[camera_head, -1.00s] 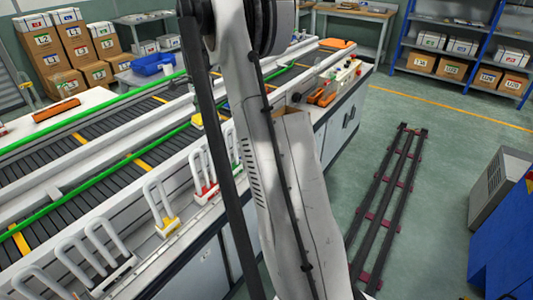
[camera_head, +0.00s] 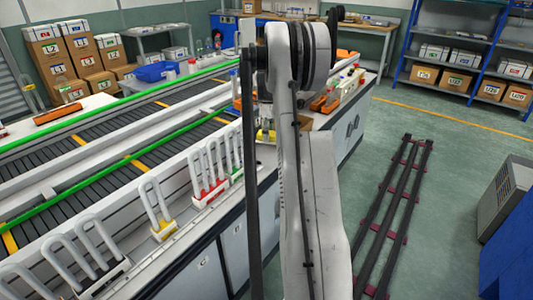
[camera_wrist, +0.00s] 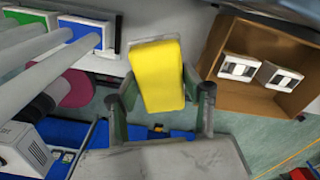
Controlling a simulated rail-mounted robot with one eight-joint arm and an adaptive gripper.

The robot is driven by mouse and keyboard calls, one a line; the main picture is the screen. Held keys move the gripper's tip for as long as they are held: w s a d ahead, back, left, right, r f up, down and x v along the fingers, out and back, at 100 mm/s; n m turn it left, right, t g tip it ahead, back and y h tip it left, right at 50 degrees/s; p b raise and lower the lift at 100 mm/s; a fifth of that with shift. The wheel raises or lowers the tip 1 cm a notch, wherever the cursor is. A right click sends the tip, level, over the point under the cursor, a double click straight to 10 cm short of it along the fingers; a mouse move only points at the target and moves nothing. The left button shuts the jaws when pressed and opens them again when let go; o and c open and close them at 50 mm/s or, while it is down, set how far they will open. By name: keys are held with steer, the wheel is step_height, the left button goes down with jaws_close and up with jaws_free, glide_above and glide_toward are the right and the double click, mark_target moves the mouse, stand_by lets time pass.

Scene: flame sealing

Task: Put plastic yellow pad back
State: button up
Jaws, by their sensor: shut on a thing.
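The yellow pad (camera_wrist: 158,75) shows as a thick yellow block in the middle of the wrist view. My gripper (camera_wrist: 160,88) is shut on it, with one finger at each side edge. A white surface lies behind the pad's far end, and I cannot tell whether they touch. In the head view, a small yellow patch (camera_head: 265,135) shows beside my arm at the bench, and my arm hides much around it. My fingers are not clear there.
A brown open box (camera_wrist: 238,82) with two white items is right of the pad. Blue-based (camera_wrist: 82,37) and green-based handles are to its left. In the head view, looped handles with red (camera_head: 210,190) and yellow (camera_head: 163,229) bases line the bench front. A conveyor (camera_head: 110,165) runs behind.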

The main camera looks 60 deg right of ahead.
mark_target(268, 155)
step_height(268, 155, down, 8)
steer(key=shift+r+b, duration=0.25)
steer(key=shift+b, duration=0.2)
steer(key=shift+f, duration=0.15)
steer(key=o, duration=1.1)
steer(key=shift+o, duration=0.2)
step_height(268, 155, up, 12)
steer(key=shift+r+p, duration=0.15)
steer(key=shift+p, duration=0.6)
